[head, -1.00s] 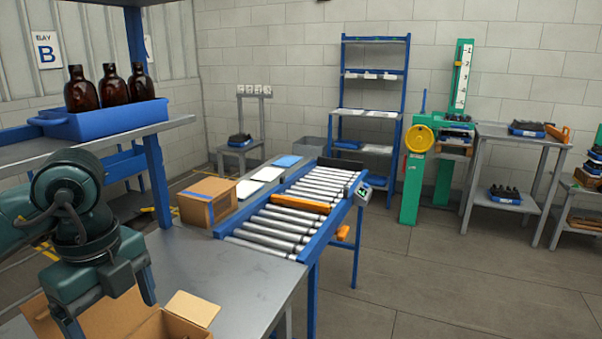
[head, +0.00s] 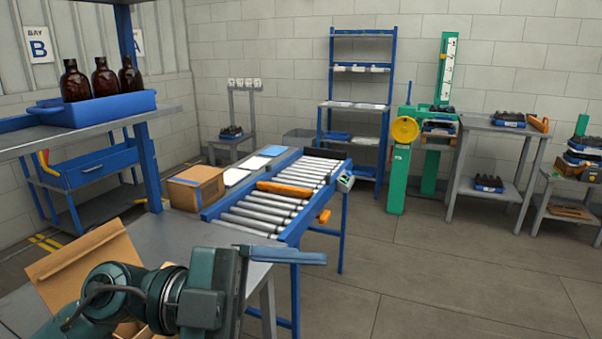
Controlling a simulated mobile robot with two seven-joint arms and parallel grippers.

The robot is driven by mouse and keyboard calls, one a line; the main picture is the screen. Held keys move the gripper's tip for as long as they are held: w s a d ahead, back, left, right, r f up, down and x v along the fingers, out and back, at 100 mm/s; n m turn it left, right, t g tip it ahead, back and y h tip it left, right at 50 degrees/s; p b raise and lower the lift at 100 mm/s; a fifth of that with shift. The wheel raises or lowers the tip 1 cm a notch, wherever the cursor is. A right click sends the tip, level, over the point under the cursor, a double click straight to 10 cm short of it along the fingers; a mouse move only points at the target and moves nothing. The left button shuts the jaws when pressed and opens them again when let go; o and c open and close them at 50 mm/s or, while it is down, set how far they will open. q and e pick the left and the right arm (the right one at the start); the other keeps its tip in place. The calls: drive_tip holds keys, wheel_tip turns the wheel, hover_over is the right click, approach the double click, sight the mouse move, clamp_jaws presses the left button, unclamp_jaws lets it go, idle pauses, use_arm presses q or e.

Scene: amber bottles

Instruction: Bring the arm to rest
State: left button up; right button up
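My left arm comes in at the bottom left of the head view, low over the near end of the grey bench (head: 185,240). It partly covers an open cardboard box (head: 85,265). My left gripper (head: 287,257) points to the right, past the bench's right edge. One finger shows at the far end of the gripper's palm, with empty space below it. The other finger is outside the picture. Nothing is seen held. My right gripper is not in view.
Brown bottles (head: 104,78) stand in a blue tray (head: 100,110) on a shelf at left. A closed carton (head: 195,187) sits beside the roller conveyor (head: 275,205). A blue rack (head: 333,100) and green stand (head: 398,180) are behind.

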use_arm(q)
drive_tip(key=w+a+r+n+t+h, duration=0.4)
drive_tip(key=w+n+t, duration=0.3)
drive_tip(key=n+t, duration=0.7)
drive_tip(key=w+a+f+n+t+y, duration=0.3)
drive_tip(key=a+f+n+y, duration=0.4)
drive_tip(key=f+y, duration=0.25)
drive_tip(key=w+a+f+n+t+y, duration=0.25)
drive_tip(key=a+f+n+y, duration=0.45)
drive_tip(key=y, duration=0.4)
drive_tip(key=s+a+f+g+y, duration=0.2)
drive_tip(key=s+f+g, duration=1.2)
drive_tip(key=s+f, duration=0.7)
drive_tip(key=w+d+f+m+t+h, duration=0.1)
drive_tip(key=w+d+f+t+h, duration=0.2)
drive_tip(key=w+d+f+t, duration=0.3)
drive_tip(key=shift+d+f+m+t+h+p, duration=0.2)
drive_tip(key=shift+m+t+h+p, duration=0.15)
drive_tip(key=shift+t, duration=0.5)
